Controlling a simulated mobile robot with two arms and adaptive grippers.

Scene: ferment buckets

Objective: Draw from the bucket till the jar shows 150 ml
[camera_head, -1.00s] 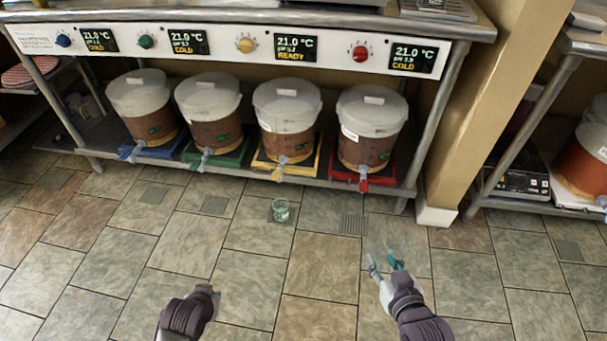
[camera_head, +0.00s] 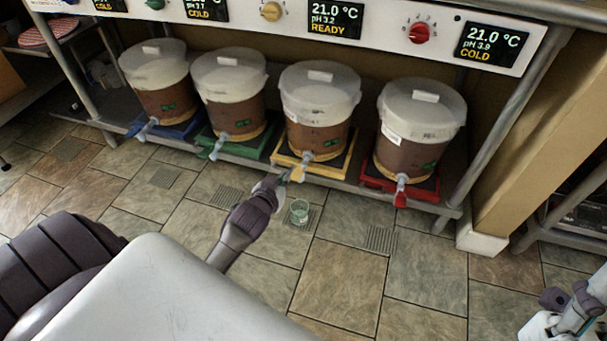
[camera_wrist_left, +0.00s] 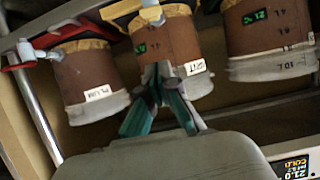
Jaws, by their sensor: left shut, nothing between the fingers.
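The yellow-based bucket (camera_head: 318,108), brown with a pale lid, stands on the low shelf with its tap (camera_head: 308,156) facing front. The display above it (camera_head: 335,19) reads READY. My left gripper (camera_head: 279,180) is shut and empty, just left of and below the yellow bucket's tap. In the left wrist view its fingers (camera_wrist_left: 160,75) meet in front of the middle bucket (camera_wrist_left: 168,48). My right gripper (camera_head: 588,300) is partly in view at the lower right edge; its fingers are unclear.
Blue (camera_head: 158,80), green (camera_head: 230,92) and red-based (camera_head: 420,125) buckets flank the yellow one on the same shelf (camera_head: 360,188). Their visible displays read COLD. A tan post (camera_head: 535,140) stands at right.

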